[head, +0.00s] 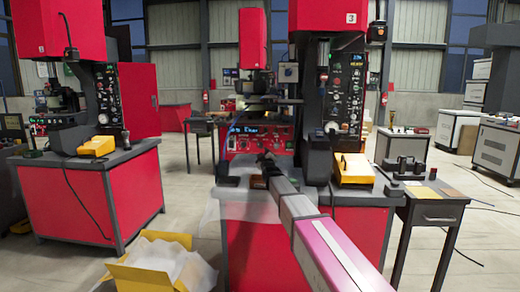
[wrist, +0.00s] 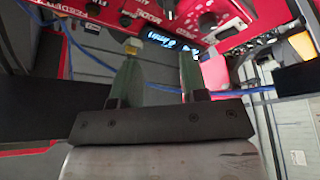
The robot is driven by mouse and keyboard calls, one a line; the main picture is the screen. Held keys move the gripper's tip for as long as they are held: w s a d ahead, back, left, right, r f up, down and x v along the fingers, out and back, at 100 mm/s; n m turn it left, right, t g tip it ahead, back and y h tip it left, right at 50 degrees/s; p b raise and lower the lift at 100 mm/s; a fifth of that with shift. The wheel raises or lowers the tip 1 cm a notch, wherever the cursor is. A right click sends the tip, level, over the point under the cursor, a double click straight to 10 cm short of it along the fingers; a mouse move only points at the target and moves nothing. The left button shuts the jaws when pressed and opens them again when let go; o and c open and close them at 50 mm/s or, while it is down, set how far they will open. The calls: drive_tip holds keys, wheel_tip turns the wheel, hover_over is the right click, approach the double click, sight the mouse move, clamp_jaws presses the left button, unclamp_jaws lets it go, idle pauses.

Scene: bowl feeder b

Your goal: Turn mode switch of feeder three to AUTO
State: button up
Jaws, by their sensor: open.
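The machine marked 3 (head: 351,18) stands at the centre right in the head view. A red feeder panel (head: 262,138) with a lit blue display sits at its left, behind my gripper (head: 267,163). In the wrist view the panel (wrist: 235,10) appears upside down along the top, with FEEDER and MODE lettering. A dark knob (wrist: 207,21) shows on it; others are near the MODE lettering. I cannot tell for certain which is the mode switch. My gripper (wrist: 160,57) is open, its fingers apart just in front of the panel, with nothing seen between them.
A yellow box (head: 355,169) sits right of my arm on the machine's bench. A side table (head: 432,190) stands at the right. An open carton (head: 140,275) lies on the floor at front left. Blue cables (wrist: 75,35) run beside the panel.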

sight(260, 146)
drive_tip(key=w, duration=0.3)
drive_tip(key=w+a, duration=0.1)
drive_tip(key=w, duration=0.2)
drive_tip(key=w+a, duration=0.1)
drive_tip(key=w, duration=0.2)
drive_tip(key=shift+w+a+r, duration=0.15)
drive_tip(key=shift+w+a, duration=0.05)
drive_tip(key=shift+w, duration=0.05)
drive_tip(key=shift+w+a+r, duration=0.15)
drive_tip(key=shift+w+r, duration=0.05)
drive_tip(key=shift+w, duration=0.35)
drive_tip(key=c, duration=0.6)
